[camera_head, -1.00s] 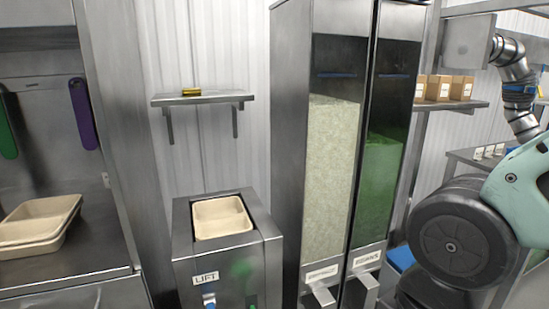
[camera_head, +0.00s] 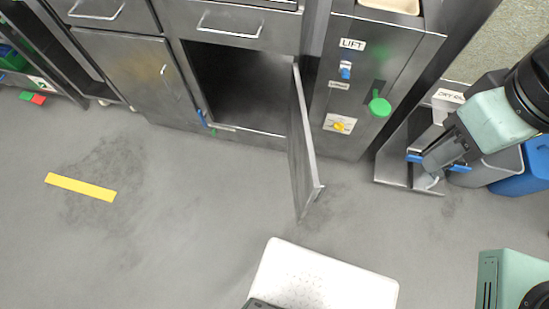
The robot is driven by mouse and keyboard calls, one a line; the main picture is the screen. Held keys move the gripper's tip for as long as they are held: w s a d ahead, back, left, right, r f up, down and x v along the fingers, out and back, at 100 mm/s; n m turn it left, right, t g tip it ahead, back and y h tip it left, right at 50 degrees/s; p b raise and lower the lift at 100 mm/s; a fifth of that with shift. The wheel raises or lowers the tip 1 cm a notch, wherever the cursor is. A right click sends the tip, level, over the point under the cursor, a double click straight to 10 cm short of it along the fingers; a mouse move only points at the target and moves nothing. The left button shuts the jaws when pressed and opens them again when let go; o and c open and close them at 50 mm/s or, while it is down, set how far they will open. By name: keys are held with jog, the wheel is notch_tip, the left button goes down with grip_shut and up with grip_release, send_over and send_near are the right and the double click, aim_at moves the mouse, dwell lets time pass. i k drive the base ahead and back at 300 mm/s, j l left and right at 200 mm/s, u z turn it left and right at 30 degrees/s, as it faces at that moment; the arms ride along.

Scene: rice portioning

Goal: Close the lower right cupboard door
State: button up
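The lower right cupboard door (camera_head: 302,140) is a grey metal panel, swung wide open and sticking out towards me on its right-hand side. The cupboard opening (camera_head: 238,85) beside it is dark and looks empty. My gripper (camera_head: 437,163) is to the right of the door, in front of the dispenser base, well apart from the door. Its two blue fingertips look spread, with nothing visible between them.
A closed cupboard door (camera_head: 130,75) is to the left, with drawers (camera_head: 235,25) above. The lift cabinet (camera_head: 345,110) with a green knob (camera_head: 380,107) stands right of the open door. A blue container (camera_head: 525,170) is at far right. The floor (camera_head: 180,230) in front is largely clear.

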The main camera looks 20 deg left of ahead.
aim_at(304, 172)
jog(key=l+u, duration=0.1)
jog(key=u, duration=0.3)
jog(key=i+l+u, duration=0.1)
jog(key=u, duration=0.35)
jog(key=l+u, duration=0.2)
jog(key=u, duration=0.2)
jog(key=l+u, duration=0.15)
jog(key=u, duration=0.25)
jog(key=l+u, duration=0.3)
jog(key=l, duration=0.35)
jog(key=k+l+u, duration=0.15)
jog(key=l+u, duration=0.15)
jog(key=l, duration=0.3)
jog(key=k+j+z, duration=0.15)
jog(key=k, duration=0.25)
jog(key=k+j+z, duration=0.15)
jog(key=k, duration=0.25)
jog(key=k+j+z, duration=0.2)
jog(key=k, duration=0.35)
jog(key=j, duration=0.1)
